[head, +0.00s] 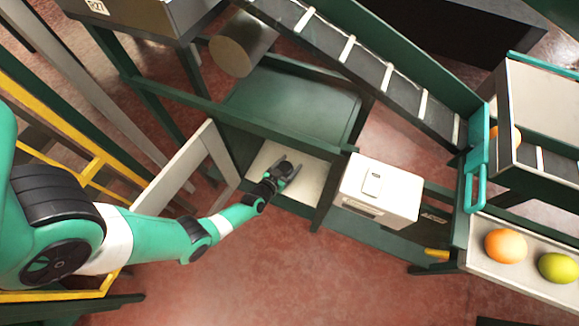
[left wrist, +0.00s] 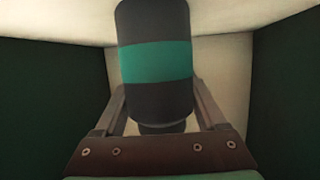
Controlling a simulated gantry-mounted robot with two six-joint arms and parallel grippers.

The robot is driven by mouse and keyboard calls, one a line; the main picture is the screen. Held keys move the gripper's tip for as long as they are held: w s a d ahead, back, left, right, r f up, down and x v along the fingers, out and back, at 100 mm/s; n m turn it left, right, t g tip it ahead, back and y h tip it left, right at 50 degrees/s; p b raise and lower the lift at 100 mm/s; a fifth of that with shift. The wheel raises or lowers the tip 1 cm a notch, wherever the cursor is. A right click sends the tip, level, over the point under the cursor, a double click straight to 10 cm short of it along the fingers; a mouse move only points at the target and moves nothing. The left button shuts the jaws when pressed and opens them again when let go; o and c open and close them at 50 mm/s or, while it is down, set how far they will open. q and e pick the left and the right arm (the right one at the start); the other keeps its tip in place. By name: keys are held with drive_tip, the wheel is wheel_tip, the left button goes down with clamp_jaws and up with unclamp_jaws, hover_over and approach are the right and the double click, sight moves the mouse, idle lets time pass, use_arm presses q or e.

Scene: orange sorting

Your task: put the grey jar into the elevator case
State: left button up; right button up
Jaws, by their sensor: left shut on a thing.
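The grey jar (left wrist: 155,95) is a dark cylinder with a teal band, filling the middle of the left wrist view. My left gripper (left wrist: 160,115) is shut on it, one finger on each side. In the head view the left gripper (head: 288,172) is inside the elevator case (head: 315,180), a green-framed compartment with a pale floor. The jar is small and dark there, between the fingers. Dark green side walls and a pale surface surround it in the wrist view. I cannot tell whether the jar touches the floor. My right gripper is not in view.
A grey door panel (head: 190,168) stands open at the left of the case. A white box (head: 380,190) is at its right. A sloping conveyor (head: 350,50) runs above. An orange (head: 505,246) and a yellow-green fruit (head: 558,268) lie on a tray at the right.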

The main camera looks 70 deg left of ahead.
use_arm(q)
drive_tip(key=shift+w, duration=0.1)
drive_tip(key=o, duration=1.1)
drive_tip(key=shift+f, duration=0.1)
drive_tip(key=o, duration=0.4)
drive_tip(key=shift+s+d+r+p, duration=0.1)
drive_tip(key=shift+s+r+p, duration=0.15)
drive_tip(key=shift+r+p, duration=0.2)
drive_tip(key=p+v, duration=0.6)
drive_tip(key=v, duration=0.5)
drive_tip(key=shift+s+d, duration=0.15)
